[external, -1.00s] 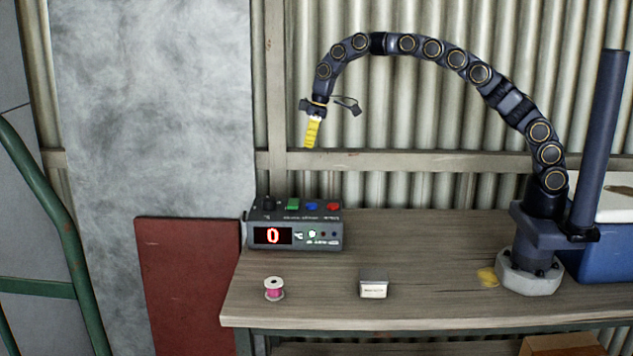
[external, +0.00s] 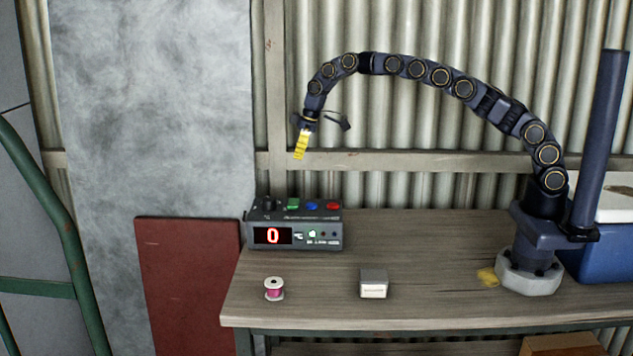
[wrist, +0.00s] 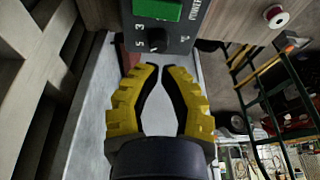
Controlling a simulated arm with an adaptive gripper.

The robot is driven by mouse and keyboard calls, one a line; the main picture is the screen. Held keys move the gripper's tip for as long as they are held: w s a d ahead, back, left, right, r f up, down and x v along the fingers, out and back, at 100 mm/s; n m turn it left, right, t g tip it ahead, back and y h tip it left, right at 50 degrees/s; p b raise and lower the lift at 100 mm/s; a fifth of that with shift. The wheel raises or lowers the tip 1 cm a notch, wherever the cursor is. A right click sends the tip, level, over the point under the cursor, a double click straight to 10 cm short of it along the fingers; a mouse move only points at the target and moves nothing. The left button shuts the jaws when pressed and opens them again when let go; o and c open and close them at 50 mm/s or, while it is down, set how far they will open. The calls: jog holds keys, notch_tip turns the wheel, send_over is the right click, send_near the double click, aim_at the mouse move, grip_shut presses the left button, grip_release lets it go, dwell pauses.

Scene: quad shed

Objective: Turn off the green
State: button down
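A dark grey box device (external: 296,241) stands at the back left of the bench, with a red 0 on its display. On its top are a green button (external: 293,205), a blue button (external: 312,206), a red button (external: 333,206) and a black knob (external: 268,204). The green button (wrist: 157,10) and knob (wrist: 157,40) also show in the wrist view, beyond my fingertips. My gripper (external: 299,157), with yellow fingers, hangs above the device, apart from it. In the wrist view its tips (wrist: 160,68) nearly meet, with nothing between them.
A pink spool (external: 274,289) and a small grey and white box (external: 374,283) stand toward the bench's front. A yellow item (external: 487,277) lies near my base. A blue cooler (external: 604,257) is at the right. The middle of the bench (external: 430,260) is clear.

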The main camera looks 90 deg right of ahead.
aim_at(292, 182)
jog(key=x, duration=0.7)
jog(key=s+x, duration=0.1)
jog(key=x, duration=0.3)
jog(key=shift+a+f, duration=0.2)
jog(key=shift+f, duration=0.35)
jog(key=shift+f, duration=0.1)
jog(key=shift+a+f+h, duration=0.25)
jog(key=shift+f+h, duration=0.15)
jog(key=shift+h, duration=0.2)
jog(key=shift+d, duration=0.2)
jog(key=shift+d+r, duration=0.35)
jog(key=shift+d, duration=0.35)
